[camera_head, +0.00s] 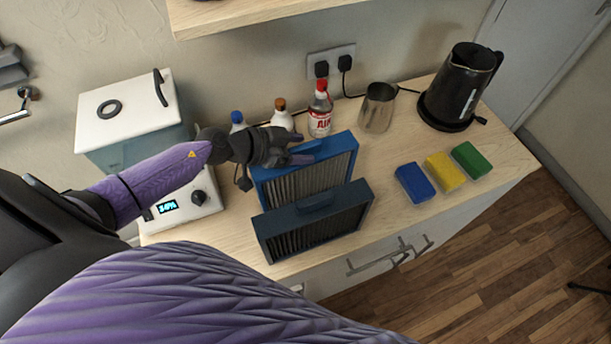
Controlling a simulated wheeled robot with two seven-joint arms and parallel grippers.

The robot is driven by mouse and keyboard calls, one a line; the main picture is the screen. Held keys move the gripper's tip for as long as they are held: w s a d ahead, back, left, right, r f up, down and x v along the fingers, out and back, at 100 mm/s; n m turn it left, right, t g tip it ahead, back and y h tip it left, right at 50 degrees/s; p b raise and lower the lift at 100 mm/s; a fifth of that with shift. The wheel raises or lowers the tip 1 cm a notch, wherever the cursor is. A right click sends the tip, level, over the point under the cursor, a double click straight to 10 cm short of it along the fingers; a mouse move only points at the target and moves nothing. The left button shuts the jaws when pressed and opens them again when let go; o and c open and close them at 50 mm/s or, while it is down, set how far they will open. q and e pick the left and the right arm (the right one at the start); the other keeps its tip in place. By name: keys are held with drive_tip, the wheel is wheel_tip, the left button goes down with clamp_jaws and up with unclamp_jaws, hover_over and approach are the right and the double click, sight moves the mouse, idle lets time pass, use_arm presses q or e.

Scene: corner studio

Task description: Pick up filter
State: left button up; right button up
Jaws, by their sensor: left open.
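Two filters with pleated grey cores stand upright on the wooden counter. The bright blue filter (308,181) is at the back, and the dark blue filter (316,224) stands in front of it, covering its lower part. My left gripper (303,151) reaches in from the left, open, at the top edge of the bright blue filter. Its fingers point right, over or just behind the filter's top left part. I cannot tell whether they touch it. My right gripper is not in view.
Bottles, one being a red-capped bottle (320,112), stand behind the filters. A metal pitcher (377,107) and black kettle (461,87) are at the back right. Blue (415,182), yellow (444,172) and green (471,160) blocks lie right. A lidded white device (130,112) stands left.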

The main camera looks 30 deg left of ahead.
use_arm(q)
drive_tip(key=shift+c, duration=0.3)
clamp_jaws()
idle(1.1)
